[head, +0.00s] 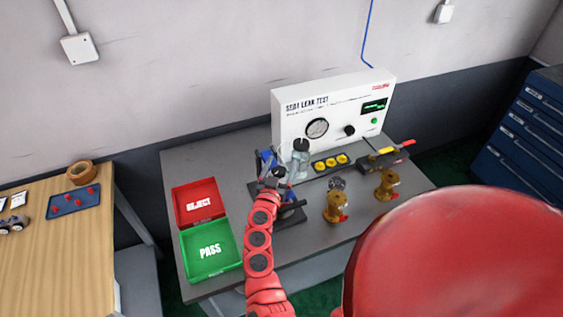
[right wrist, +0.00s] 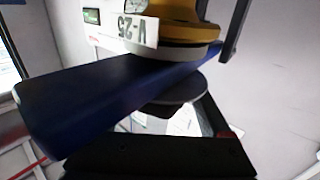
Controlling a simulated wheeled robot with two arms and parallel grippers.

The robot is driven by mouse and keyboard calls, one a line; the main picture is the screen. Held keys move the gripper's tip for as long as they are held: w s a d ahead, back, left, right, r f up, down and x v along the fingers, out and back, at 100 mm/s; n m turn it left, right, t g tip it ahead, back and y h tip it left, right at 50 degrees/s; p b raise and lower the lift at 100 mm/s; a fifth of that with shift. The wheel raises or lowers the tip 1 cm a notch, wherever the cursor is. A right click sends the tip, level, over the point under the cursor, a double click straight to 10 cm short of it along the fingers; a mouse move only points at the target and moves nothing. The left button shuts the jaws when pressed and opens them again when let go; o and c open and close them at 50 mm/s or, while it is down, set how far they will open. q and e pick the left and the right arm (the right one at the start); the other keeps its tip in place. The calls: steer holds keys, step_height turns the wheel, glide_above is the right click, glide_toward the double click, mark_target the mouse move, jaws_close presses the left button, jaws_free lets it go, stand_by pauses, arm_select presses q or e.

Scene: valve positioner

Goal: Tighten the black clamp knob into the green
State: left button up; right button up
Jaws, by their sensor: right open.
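The blue clamp fixture (head: 266,160) stands on the grey bench, left of the test panel, mostly hidden by my right arm. My right gripper (head: 272,178) is open at this fixture. In the right wrist view, a blue bar (right wrist: 95,105) crosses the picture beside a yellow valve body (right wrist: 185,10) with an upside-down V-25 tag (right wrist: 137,29). A dark round disc (right wrist: 190,90) sits below the bar, with a black knob-like part (right wrist: 165,109) under it, partly hidden. I cannot tell whether the gripper touches it. No green clamp mark is legible. My left gripper is not in view.
A red REJECT tray (head: 198,202) and a green PASS tray (head: 211,251) lie left of my arm. Two brass valves (head: 335,207) (head: 388,184) stand to the right. The SEAT LEAK TEST panel (head: 300,125) stands behind, with a glass bottle (head: 299,160) in front.

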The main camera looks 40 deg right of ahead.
steer(key=shift+w+d, duration=0.15)
steer(key=shift+d, duration=0.1)
jaws_close()
stand_by(0.3)
